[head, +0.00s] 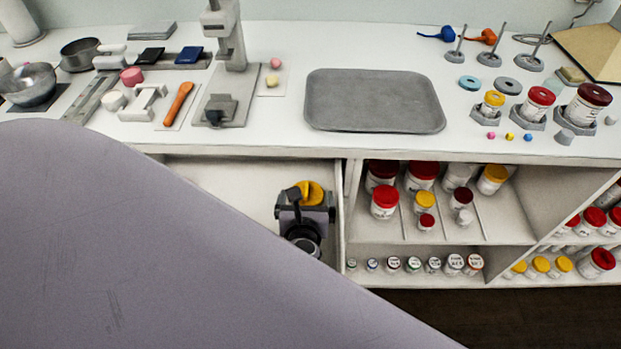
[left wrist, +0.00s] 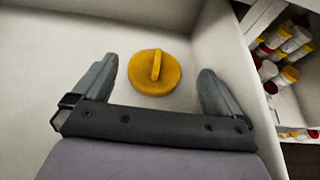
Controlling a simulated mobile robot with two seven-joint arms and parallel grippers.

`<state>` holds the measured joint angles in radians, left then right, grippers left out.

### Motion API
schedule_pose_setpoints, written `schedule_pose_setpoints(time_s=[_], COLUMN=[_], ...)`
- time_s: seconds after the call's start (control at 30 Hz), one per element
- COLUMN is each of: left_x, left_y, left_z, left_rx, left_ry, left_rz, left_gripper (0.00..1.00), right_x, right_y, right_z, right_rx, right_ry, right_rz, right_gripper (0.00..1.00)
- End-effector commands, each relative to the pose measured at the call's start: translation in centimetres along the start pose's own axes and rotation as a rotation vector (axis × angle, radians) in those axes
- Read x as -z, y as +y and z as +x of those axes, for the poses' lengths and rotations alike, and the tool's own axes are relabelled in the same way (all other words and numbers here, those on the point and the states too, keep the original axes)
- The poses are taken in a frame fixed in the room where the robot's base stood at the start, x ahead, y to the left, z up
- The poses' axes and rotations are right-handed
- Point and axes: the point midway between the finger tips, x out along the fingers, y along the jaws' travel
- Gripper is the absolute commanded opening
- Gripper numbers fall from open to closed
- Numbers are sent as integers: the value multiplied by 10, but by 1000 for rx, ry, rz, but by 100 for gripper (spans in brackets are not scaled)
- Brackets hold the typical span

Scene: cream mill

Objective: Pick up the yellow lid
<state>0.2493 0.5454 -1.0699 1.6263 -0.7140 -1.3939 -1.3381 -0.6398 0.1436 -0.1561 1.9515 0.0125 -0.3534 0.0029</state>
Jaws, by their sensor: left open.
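The yellow lid (left wrist: 155,73) is a round disc with a raised ridge across its top. In the left wrist view it lies on the white floor of an open drawer or bin. My left gripper (left wrist: 157,85) is open, with one finger on each side of the lid and no visible contact. In the head view the lid (head: 312,192) shows just beyond my left gripper (head: 307,200), which partly covers it. My right gripper is not in view.
White walls of the drawer (head: 230,175) stand around the lid. A shelf (head: 480,225) with several lidded jars is to the right. The counter above holds a grey tray (head: 375,100), a press (head: 226,60) and small tools.

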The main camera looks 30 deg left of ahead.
Motion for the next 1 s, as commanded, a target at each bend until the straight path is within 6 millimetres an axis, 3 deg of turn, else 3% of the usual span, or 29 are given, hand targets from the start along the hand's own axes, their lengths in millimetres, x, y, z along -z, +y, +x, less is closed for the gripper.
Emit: schedule_pose_setpoints(time_s=[0.37, 0.7, 1.0], left_x=[5, 12, 13], left_y=[0, 1, 1], left_z=[27, 64, 70], left_rx=[-2, -3, -1], left_ry=[-1, -2, 1], left_rz=[3, 2, 1], left_gripper=[100, 100, 100], right_x=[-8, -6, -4], right_y=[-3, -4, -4], right_z=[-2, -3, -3], right_rx=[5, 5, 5], right_ry=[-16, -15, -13], right_rz=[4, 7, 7], right_gripper=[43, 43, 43])
